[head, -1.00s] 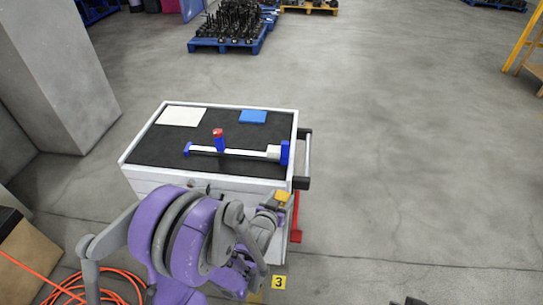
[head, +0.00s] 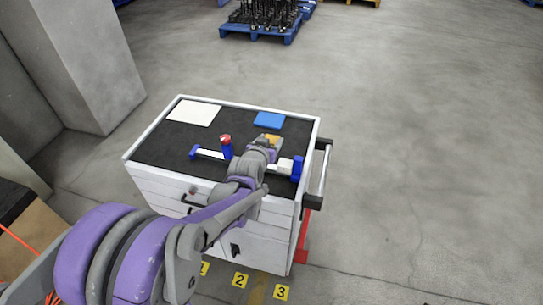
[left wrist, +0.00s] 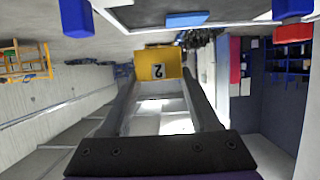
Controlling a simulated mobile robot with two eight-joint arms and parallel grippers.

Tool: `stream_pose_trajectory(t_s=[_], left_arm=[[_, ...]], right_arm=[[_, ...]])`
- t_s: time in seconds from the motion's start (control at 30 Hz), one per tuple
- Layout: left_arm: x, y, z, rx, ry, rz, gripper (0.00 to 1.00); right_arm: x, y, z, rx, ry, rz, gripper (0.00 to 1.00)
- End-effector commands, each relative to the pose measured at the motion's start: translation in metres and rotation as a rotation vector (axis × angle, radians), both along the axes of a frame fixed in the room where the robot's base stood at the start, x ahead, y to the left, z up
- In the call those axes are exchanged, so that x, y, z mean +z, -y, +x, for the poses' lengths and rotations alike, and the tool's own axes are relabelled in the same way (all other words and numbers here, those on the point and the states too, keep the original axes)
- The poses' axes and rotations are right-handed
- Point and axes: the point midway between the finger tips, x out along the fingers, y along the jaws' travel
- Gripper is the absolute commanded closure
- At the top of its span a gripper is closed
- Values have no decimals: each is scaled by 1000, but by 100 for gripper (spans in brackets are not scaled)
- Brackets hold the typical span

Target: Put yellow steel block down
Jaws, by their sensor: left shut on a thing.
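The yellow steel block (head: 273,139) is in my left gripper (head: 266,144), over the black top of the white tool trolley (head: 145,165). In the left wrist view the block (left wrist: 160,64), marked with a 2, sits between the two fingertips of the gripper (left wrist: 158,78). The gripper is shut on it. Whether the block touches the mat cannot be told. A blue plate (head: 269,120) lies just behind it, and a white plate (head: 194,112) at the back left. My right gripper is not in view.
A white bar tool (head: 210,154) with blue ends (head: 297,168) and a red-topped blue post (head: 226,147) lies across the trolley, partly hidden by my left arm. The trolley handle (head: 324,167) is at the right. Floor markers stand in front. Mat right of the blue plate is bare.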

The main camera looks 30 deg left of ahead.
Motion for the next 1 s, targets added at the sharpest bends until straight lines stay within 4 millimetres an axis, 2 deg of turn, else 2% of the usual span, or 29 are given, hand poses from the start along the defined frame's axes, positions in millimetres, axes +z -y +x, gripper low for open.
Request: stream_pose_trajectory(t_s=[0.03,0.23,0.43,0.97,1.0], left_arm=[[-10,0,0,0,0,1,100],[-27,0,0,0,1,1,100],[-54,0,0,0,1,1,100],[-64,0,0,0,0,0,100],[-65,0,0,-1,-1,-1,36]], right_arm=[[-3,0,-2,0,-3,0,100],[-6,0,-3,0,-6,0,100],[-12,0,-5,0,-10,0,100],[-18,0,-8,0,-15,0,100],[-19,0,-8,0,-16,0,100]])
